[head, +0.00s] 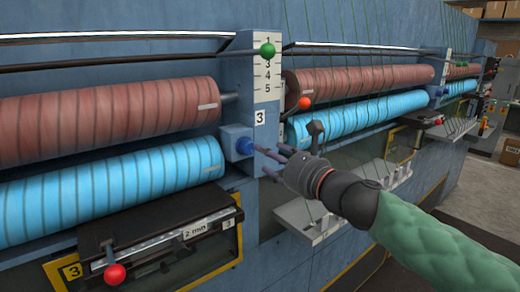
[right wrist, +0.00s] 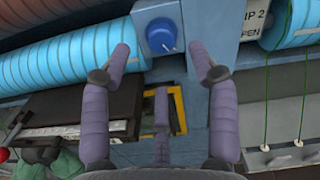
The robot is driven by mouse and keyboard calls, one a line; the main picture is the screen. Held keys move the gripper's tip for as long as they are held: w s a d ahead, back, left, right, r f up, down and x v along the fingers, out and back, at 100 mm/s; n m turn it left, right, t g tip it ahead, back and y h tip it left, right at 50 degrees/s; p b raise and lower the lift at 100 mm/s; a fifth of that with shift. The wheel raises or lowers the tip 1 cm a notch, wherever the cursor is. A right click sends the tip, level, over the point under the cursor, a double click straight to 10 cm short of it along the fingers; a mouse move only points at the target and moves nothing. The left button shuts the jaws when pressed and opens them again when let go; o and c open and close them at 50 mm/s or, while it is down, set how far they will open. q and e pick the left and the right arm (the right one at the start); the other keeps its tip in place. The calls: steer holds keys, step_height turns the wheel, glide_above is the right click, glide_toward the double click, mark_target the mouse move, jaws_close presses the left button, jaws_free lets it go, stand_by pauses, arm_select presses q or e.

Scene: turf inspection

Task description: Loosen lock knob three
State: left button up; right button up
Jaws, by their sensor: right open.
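The round blue lock knob (head: 245,146) sits on a lighter blue box (head: 230,138) on the machine's upright post, beside a white label 3 (head: 260,118). In the right wrist view the knob (right wrist: 162,37) shows face-on near the top middle, on its box (right wrist: 149,12). My right gripper (head: 270,160) is open and empty, just right of the knob in the head view. In the right wrist view its two long purple fingers (right wrist: 160,62) are spread left and right of the knob's line, with the third finger below. I see no contact with the knob.
Red rollers (head: 110,120) and blue rollers (head: 120,188) flank the post. A green ball lever (head: 267,50) is above, and an orange ball lever (head: 305,103) is right of the post. A red ball handle (head: 114,274) is at lower left. Green threads hang at right.

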steer(key=v, duration=0.4)
steer(key=shift+s+d+r, duration=0.1)
steer(key=shift+s, duration=0.1)
steer(key=w+f+n+g+h+b, duration=0.2)
steer(key=w+f, duration=0.1)
steer(key=f, duration=1)
steer(key=w+f+n+g+h+b, duration=0.15)
steer(key=w+f, duration=0.25)
steer(key=f, duration=0.9)
steer(key=s+d+f+n+g+h+b, duration=0.1)
steer(key=d+f+n+g+h, duration=0.15)
steer(key=f, duration=1.05)
steer(key=s+d+f+n+g+h+b, duration=0.1)
steer(key=s+f+n+b, duration=0.15)
steer(key=f, duration=1.05)
steer(key=s+d+f+n+g+b, duration=0.15)
steer(key=s+f+n, duration=0.35)
steer(key=f, duration=0.7)
steer(key=s+f+n+g+b, duration=0.25)
steer(key=s+f, duration=0.45)
steer(key=f, duration=0.6)
steer(key=s+a+f+n+g+b, duration=0.2)
steer(key=s+f+n, duration=0.4)
steer(key=s+f, duration=0.6)
steer(key=s+g, duration=0.1)
steer(key=s, duration=0.2)
steer(key=shift+s+a, duration=0.2)
steer(key=shift+s, duration=0.05)
